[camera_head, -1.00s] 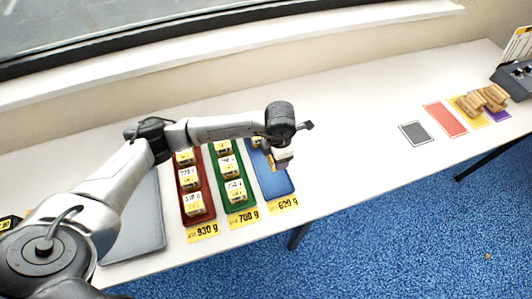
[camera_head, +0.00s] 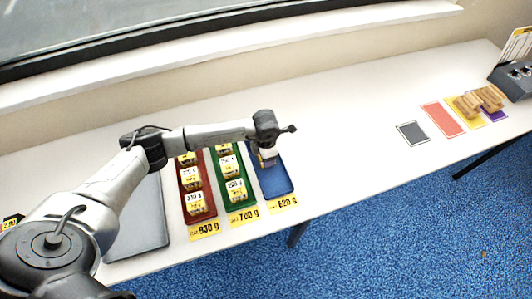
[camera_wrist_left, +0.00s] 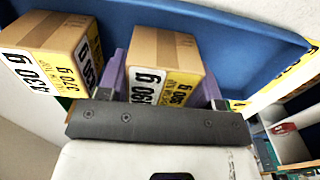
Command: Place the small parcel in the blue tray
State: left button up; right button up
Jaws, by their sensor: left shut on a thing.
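The small parcel (camera_wrist_left: 168,55) is a brown carton with a white and yellow label, part of it hidden by the gripper. My left gripper (camera_wrist_left: 165,80) is shut on it, with purple fingers on its two sides. In the head view the left gripper (camera_head: 267,153) is over the back part of the blue tray (camera_head: 275,184), which has a "620 g" tag in front. Another carton (camera_wrist_left: 50,45), labelled 430 g, is beside the held one in the wrist view, a small gap apart. I cannot tell whether the held parcel touches the tray floor. My right gripper is not in view.
A green tray (camera_head: 239,207) and a red tray (camera_head: 201,215), both with labelled cartons, stand left of the blue one. A grey board (camera_head: 140,235) lies farther left. Coloured mats and brown cartons (camera_head: 480,99) are at the far right. The table between is clear.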

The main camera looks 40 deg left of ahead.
pick_arm(q)
jog(key=shift+f, duration=0.15)
jog(key=o, duration=1)
jog(key=shift+r, duration=0.2)
notch_tip(320, 180, up, 10)
jog(key=shift+r+b, duration=0.1)
jog(key=shift+b, duration=0.85)
jog(key=shift+r, duration=0.9)
